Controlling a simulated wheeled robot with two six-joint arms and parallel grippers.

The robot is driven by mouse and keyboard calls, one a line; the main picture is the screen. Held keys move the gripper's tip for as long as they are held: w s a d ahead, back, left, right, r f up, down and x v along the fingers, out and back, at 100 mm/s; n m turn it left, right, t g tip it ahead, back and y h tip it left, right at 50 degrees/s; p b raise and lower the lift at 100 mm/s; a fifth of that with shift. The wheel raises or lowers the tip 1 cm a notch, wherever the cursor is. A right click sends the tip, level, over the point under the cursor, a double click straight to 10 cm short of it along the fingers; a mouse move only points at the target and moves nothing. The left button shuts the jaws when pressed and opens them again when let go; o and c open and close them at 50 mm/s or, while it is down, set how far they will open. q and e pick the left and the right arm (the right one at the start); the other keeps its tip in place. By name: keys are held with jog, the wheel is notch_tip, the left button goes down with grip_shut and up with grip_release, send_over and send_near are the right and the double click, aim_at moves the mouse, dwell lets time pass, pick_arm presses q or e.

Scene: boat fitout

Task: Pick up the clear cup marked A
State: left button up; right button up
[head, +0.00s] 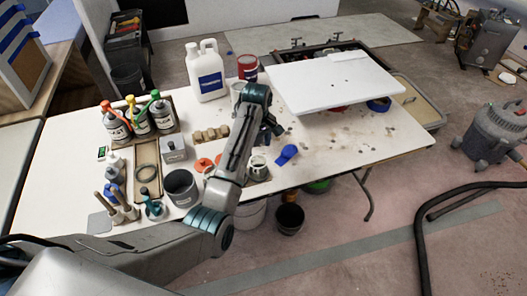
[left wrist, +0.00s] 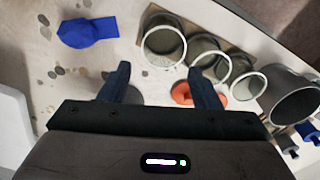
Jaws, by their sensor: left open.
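Three clear cups stand in a row in the left wrist view: one near the top middle (left wrist: 163,45), a middle one (left wrist: 208,62) and one farther right (left wrist: 246,84). I cannot read a mark A on any of them. In the head view one clear cup (head: 258,168) shows just right of my left forearm; the arm hides the others at least partly. My left gripper (head: 270,130) is above the table, beyond that cup. In the left wrist view the gripper (left wrist: 160,72) is open with nothing between its fingers. My right gripper is not in view.
A blue item (head: 286,154) lies right of the cups. A white panel (head: 333,80) covers the back right. The table's front right is mostly clear.

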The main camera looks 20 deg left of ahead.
pick_arm(q)
jog(key=p, duration=0.1)
send_near(258, 164)
jog(key=shift+s+d+f, duration=0.25)
jog(key=shift+s+f, duration=0.3)
jog(key=shift+s+d+f, duration=0.2)
jog(key=shift+s+f, duration=0.35)
notch_tip(258, 164, down, 4)
jog(key=shift+f+p, duration=0.25)
jog(key=shift+p, duration=0.65)
jog(key=shift+f, duration=0.4)
jog(key=shift+c, duration=0.5)
jog(key=c, duration=0.5)
jog(key=shift+r, duration=0.2)
